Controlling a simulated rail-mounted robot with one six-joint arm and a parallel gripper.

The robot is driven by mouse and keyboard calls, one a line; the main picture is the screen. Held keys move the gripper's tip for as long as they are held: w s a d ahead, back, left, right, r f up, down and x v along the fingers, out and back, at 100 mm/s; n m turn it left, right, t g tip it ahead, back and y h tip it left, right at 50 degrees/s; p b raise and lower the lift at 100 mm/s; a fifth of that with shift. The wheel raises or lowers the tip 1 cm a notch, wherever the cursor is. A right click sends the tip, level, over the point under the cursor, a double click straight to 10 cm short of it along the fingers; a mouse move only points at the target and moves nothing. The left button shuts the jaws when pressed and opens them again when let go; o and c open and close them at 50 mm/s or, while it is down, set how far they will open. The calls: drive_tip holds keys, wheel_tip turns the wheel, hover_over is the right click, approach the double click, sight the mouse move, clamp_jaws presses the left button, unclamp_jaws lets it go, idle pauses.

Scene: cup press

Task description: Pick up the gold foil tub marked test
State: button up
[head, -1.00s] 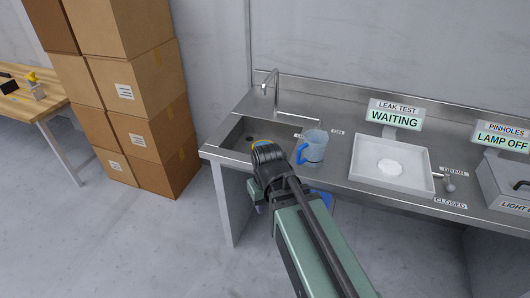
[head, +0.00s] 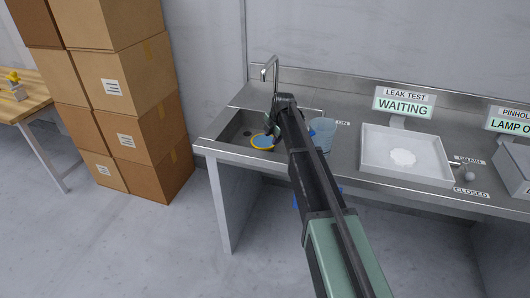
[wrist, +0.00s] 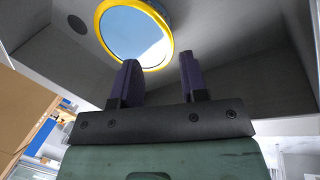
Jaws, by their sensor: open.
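A round tub with a gold-yellow rim (head: 253,147) sits in the sink basin under the tap. Its inside looks pale blue, and no marking on it can be read. In the wrist view the tub's yellow rim (wrist: 103,14) shows at the top, beyond my fingers. My gripper (wrist: 158,60) is open with nothing between its two dark fingers.
The tap (head: 270,70) rises behind the sink (head: 230,128). A clear blue jug (head: 323,132) stands right of the sink, close to my arm. Further right are a white tray (head: 375,172) and a "WAITING" leak-test sign (head: 404,103). Cardboard boxes (head: 115,88) are stacked at left.

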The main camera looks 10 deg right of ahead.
sight(269, 149)
drive_tip(key=x, duration=0.2)
drive_tip(key=shift+f+b, duration=0.25)
drive_tip(key=shift+b, duration=0.15)
drive_tip(key=b+x, duration=0.5)
drive_tip(key=shift+a+f, duration=0.1)
drive_tip(key=shift+f, duration=0.05)
drive_tip(key=shift+s, duration=0.1)
drive_tip(key=shift+r, duration=0.25)
clamp_jaws()
